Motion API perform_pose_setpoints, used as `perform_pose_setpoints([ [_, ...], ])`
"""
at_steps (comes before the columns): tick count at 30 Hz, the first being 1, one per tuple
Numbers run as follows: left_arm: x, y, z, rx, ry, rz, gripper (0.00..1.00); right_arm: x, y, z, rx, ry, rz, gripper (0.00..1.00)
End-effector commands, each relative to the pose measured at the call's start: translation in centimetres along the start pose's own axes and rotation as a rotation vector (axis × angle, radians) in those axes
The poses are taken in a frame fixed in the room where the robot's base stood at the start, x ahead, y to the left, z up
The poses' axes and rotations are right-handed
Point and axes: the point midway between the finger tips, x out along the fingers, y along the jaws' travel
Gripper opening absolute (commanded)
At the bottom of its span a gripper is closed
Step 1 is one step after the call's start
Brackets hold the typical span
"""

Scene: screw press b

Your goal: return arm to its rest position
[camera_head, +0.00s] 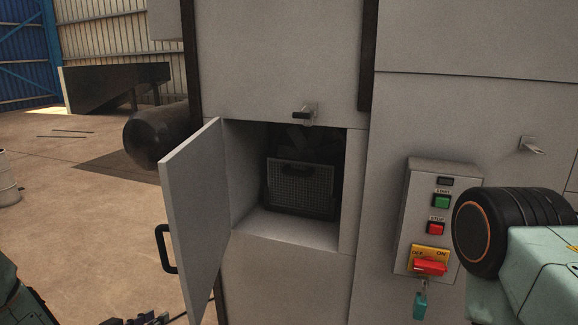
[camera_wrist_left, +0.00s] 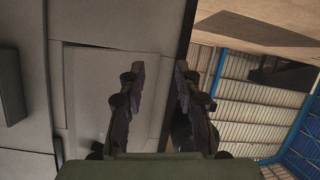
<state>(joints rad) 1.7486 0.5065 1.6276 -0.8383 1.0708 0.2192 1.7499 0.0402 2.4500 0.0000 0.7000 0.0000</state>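My left gripper (camera_head: 146,319) shows only in part at the bottom edge of the head view, low and left of the open cabinet door (camera_head: 197,215). In the left wrist view the two dark fingers of the left gripper (camera_wrist_left: 160,72) stand apart with nothing between them. Pale panels and a dark upright edge lie beyond them. A teal and black link of my right arm fills the lower right of the head view. My right gripper is out of view.
The grey machine (camera_head: 280,60) has an open compartment holding a dark mesh basket (camera_head: 300,183). A control box (camera_head: 436,215) with green, red and yellow-red switches and a key is on its front. A dark cylinder (camera_head: 158,135) lies behind the door. Open floor (camera_head: 90,210) is at left.

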Motion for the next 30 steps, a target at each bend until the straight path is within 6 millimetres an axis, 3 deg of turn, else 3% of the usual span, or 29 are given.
perform_pose_setpoints([
  [1, -0.8, 1.7, 3.2, -0.041, -0.098, -0.036, 0.33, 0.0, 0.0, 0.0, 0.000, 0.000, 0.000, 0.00],
  [6, -5.8, 6.0, 12.2, -0.135, -0.404, -0.151, 0.33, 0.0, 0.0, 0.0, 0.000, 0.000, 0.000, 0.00],
  [8, -8.2, 7.6, 14.8, -0.158, -0.511, -0.183, 0.33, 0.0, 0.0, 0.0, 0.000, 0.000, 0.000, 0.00],
  [13, -16.6, 12.0, 20.7, -0.203, -0.806, -0.265, 0.33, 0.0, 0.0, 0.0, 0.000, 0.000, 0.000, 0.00],
  [18, -25.2, 15.4, 23.6, -0.218, -1.046, -0.339, 0.33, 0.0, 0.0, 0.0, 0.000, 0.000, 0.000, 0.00],
  [21, -28.8, 16.7, 24.1, -0.198, -1.132, -0.357, 0.33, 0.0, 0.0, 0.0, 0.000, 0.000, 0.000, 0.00],
  [23, -29.7, 17.3, 24.1, -0.173, -1.158, -0.344, 0.33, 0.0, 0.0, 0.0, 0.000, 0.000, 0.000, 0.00],
  [30, -29.4, 17.4, 24.1, -0.147, -1.156, -0.331, 0.33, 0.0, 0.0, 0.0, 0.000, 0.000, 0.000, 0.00],
])
